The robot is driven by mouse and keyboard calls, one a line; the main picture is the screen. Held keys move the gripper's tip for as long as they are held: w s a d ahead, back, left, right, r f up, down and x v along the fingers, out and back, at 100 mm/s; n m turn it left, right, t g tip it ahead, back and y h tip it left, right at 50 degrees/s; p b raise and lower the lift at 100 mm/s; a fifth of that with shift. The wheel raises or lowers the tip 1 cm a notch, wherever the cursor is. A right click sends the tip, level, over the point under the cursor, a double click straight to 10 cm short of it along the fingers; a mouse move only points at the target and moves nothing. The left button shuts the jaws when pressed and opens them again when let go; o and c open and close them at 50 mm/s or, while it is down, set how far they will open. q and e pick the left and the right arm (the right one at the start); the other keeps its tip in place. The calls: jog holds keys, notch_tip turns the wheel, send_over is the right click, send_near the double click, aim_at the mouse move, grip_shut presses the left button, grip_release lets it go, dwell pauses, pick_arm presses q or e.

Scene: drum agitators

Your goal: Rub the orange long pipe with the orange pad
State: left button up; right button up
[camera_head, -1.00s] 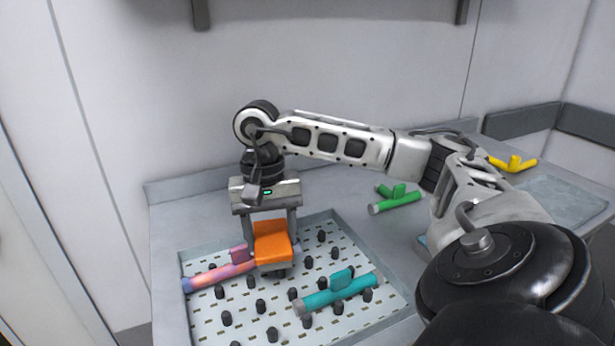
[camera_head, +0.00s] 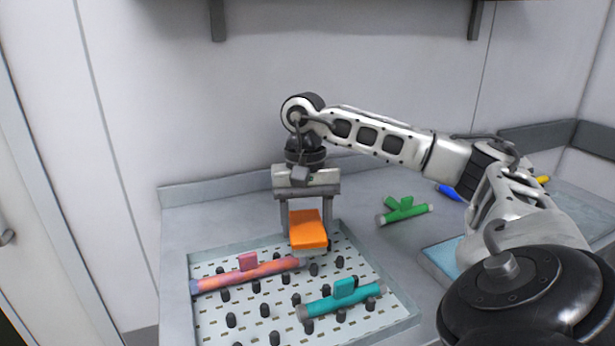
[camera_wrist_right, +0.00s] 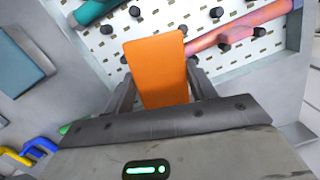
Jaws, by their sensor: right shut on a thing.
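My right gripper (camera_head: 308,222) is shut on the orange pad (camera_head: 308,230). It holds the pad at the back of the pegged tray, by the right end of a long pipe. The pad also shows between the fingers in the right wrist view (camera_wrist_right: 157,68). The long pipe (camera_head: 222,281) is patchy orange, pink and purple with a pink tab. It lies among pegs at the tray's left back and shows in the right wrist view (camera_wrist_right: 240,27). Whether pad and pipe touch I cannot tell. My left gripper is not in view.
A teal pipe (camera_head: 320,307) lies in the front right of the pegged tray (camera_head: 400,325). Green pipes (camera_head: 405,209) lie on the bench to the right. Blue (camera_head: 447,191) and yellow (camera_head: 543,180) pieces lie farther right. A pale blue pad (camera_head: 440,258) is partly behind my arm.

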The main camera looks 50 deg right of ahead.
notch_tip(320, 180, up, 5)
jog(key=shift+f+p, duration=0.2)
jog(key=shift+p, duration=0.4)
jog(key=shift+r+p, duration=1.35)
jog(key=shift+r, duration=0.25)
